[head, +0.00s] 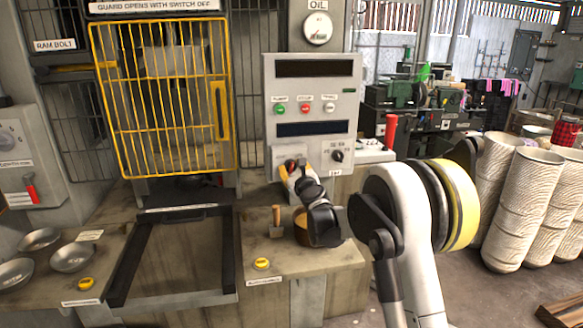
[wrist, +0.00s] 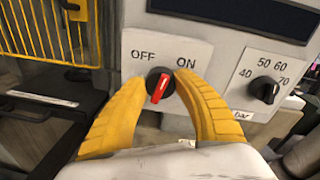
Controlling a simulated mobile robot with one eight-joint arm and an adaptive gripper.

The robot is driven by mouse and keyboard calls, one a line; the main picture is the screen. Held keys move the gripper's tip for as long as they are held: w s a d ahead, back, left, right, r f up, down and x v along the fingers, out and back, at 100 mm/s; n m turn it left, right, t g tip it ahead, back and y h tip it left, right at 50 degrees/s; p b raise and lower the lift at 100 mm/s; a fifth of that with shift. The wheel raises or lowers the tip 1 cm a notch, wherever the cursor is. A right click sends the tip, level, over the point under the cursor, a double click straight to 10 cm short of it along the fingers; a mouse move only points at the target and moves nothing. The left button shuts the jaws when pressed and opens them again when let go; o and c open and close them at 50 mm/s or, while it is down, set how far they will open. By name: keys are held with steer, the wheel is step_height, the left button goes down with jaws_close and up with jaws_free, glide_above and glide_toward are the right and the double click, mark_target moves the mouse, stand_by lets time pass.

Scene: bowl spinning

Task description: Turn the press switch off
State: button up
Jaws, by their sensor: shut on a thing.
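The press switch (wrist: 158,88) is a round black knob with a red handle on a white plate marked OFF at upper left and ON at upper right. Its red handle slants from upper right to lower left. I cannot tell which end is the pointer. My gripper (wrist: 163,80) has its yellow fingers closed on the knob from both sides. In the head view my gripper (head: 289,170) reaches the lower left of the grey control panel (head: 312,73), where a bit of the switch's red (head: 290,162) shows between the fingers.
A pressure dial (wrist: 264,90) sits right of the switch. A yellow guard (head: 163,97) stands shut at the left of the panel. A wooden-handled tool (head: 277,218) and a brown bowl (head: 302,228) are on the bench below my arm. Several metal bowls lie at far left.

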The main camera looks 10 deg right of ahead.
steer(key=n, duration=0.6)
steer(key=shift+h, duration=0.3)
steer(key=n, duration=0.4)
steer(key=shift+a+n+h+p, duration=0.15)
steer(key=shift+n+h+p, duration=0.15)
steer(key=shift+n, duration=0.4)
steer(key=o, duration=1.2)
steer(key=s, duration=1.2)
steer(key=shift+r, duration=0.4)
